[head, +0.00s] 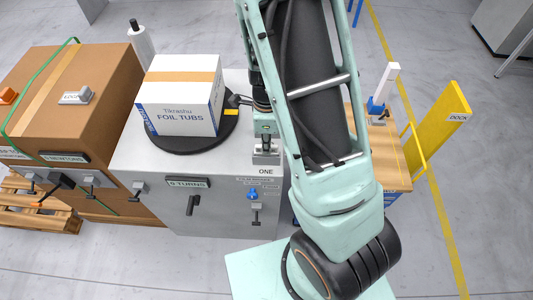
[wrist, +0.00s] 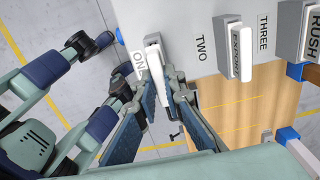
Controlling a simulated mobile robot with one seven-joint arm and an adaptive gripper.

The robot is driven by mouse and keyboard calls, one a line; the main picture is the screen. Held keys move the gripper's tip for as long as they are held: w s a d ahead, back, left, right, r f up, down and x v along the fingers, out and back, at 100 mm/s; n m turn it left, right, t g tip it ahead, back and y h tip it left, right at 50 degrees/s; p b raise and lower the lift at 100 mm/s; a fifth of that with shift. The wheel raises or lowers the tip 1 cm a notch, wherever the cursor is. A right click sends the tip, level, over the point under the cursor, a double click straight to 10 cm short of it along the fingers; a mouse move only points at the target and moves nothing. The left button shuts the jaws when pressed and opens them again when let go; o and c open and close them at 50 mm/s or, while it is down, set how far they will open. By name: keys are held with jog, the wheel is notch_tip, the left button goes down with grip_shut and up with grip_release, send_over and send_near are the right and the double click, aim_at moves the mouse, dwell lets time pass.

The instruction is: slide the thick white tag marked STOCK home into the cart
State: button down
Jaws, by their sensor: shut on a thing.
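My gripper (wrist: 165,88) is shut on a thick white tag (wrist: 155,68) in the wrist view. The tag's far end meets a grey holder (wrist: 151,39) beside the label ONE. I cannot tell how deep it sits there, and its marking does not show. In the head view my gripper (head: 265,130) is small, above the ONE label, and the tag cannot be made out. The cart's wooden top (head: 390,150) is partly behind my arm.
Other white tags, one (wrist: 240,52) by TWO and one marked RUSH (wrist: 312,35), stand in holders along the panel. A foil tubs box (head: 180,95) rests on a black turntable (head: 190,142) to the left. A yellow DOCK post (head: 437,128) stands at right.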

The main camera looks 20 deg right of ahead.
jog(key=shift+r+p, duration=2.55)
jog(key=shift+r, duration=0.15)
